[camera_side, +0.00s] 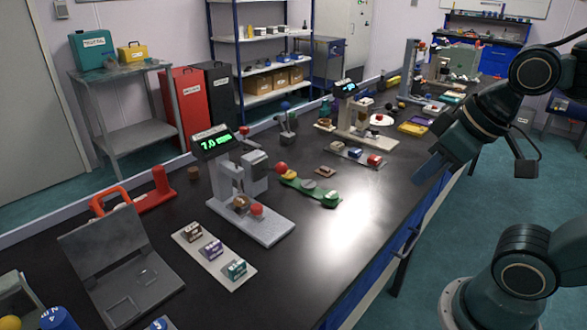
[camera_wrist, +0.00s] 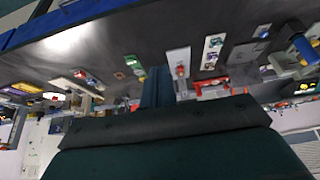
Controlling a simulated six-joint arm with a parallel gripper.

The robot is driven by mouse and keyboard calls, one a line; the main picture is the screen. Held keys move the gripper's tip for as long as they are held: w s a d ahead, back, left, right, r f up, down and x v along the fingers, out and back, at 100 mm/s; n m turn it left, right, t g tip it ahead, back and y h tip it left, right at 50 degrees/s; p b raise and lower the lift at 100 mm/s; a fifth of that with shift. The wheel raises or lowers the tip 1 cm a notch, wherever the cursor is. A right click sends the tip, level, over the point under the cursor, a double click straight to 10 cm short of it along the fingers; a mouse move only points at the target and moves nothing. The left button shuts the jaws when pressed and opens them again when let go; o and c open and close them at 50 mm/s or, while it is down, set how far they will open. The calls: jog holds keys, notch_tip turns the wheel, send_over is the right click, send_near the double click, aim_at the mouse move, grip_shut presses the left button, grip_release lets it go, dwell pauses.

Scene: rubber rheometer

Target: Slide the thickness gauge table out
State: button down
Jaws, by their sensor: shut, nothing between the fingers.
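The thickness gauge (camera_side: 228,170) stands on the black bench, with a grey speckled base and a lit green display reading about 7.0. A red ball knob (camera_side: 257,209) sits low at its front, beside a brown round piece (camera_side: 240,202). Its pale base (camera_wrist: 178,57) and red knob also show in the wrist view, just right of my fingers; the fingers and wrist hide part of that area. My gripper (camera_side: 428,168) is shut and empty, in the air at the bench's front edge, well right of the gauge. Its blue fingers (camera_wrist: 157,88) show in the wrist view.
A strip with three labelled blocks (camera_side: 212,255) lies in front of the gauge. A green strip with a red ball (camera_side: 310,188) lies to its right. A second display instrument (camera_side: 358,115) stands farther back. Bare bench (camera_side: 350,235) lies between the gauge and the front edge.

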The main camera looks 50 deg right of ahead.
jog(key=c, duration=1.7)
grip_release()
jog(key=o, duration=0.6)
jog(key=shift+w+r, duration=0.25)
jog(key=shift+w, duration=0.15)
jog(key=w+a+r+m+g, duration=0.1)
jog(key=w+r, duration=0.1)
jog(key=w, duration=0.7)
jog(key=w+a+r+g, duration=0.1)
jog(key=w+g, duration=0.1)
jog(key=w, duration=0.7)
jog(key=w+a+f+m+g, duration=0.1)
jog(key=w+f, duration=0.4)
jog(key=w, duration=0.3)
jog(key=w+a+f+m+g, duration=0.1)
jog(key=w+a+f, duration=0.1)
jog(key=w+f, duration=0.4)
jog(key=w, duration=0.2)
jog(key=shift+w+f+g, duration=0.25)
jog(key=shift+w+g, duration=0.05)
jog(key=shift+w, duration=0.1)
jog(key=shift+f, duration=0.1)
